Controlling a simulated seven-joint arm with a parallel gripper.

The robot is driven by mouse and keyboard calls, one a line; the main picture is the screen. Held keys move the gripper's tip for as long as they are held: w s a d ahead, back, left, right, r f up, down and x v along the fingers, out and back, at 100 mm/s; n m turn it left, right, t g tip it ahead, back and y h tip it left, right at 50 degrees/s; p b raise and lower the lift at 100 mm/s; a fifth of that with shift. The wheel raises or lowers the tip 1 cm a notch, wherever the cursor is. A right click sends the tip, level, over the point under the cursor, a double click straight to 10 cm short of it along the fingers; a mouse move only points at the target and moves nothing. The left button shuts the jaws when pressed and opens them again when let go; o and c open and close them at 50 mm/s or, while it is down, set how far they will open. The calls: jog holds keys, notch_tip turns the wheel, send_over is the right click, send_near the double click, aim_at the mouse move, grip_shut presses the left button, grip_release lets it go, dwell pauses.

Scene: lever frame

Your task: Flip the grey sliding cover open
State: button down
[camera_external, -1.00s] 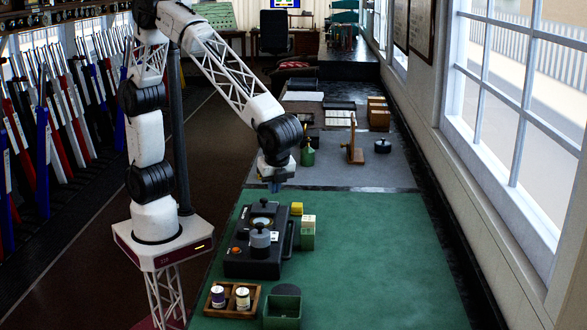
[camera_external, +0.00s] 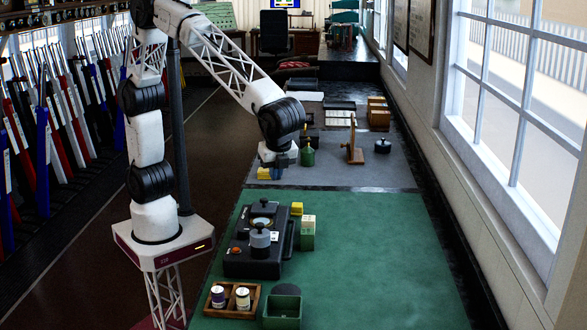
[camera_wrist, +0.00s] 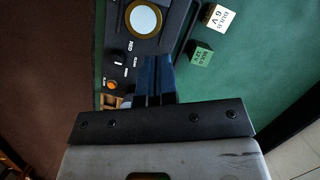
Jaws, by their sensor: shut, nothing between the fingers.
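A black instrument box (camera_external: 254,262) stands on the green mat. The wrist view shows the brass-ringed window (camera_wrist: 145,18) and orange button (camera_wrist: 113,85) from above. I cannot clearly pick out the grey sliding cover.
A wooden tray (camera_external: 232,312) with jars and a green open box (camera_external: 283,306) are in front. The mat's right side is clear.

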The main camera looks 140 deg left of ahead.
jog(key=shift+w+d, duration=0.2)
jog(key=shift+w, duration=0.05)
send_near(266, 209)
jog(key=w+f, duration=0.2)
jog(key=f, duration=0.1)
jog(key=shift+w+d+f, duration=0.25)
jog(key=shift+d+f, duration=0.05)
jog(key=shift+d, duration=0.1)
jog(key=s, duration=0.1)
jog(key=s+a, duration=0.1)
jog(key=shift+s+f, duration=0.3)
jog(key=shift+f, duration=0.1)
jog(key=shift+s+a+f, duration=0.1)
jog(key=shift+s, duration=0.5)
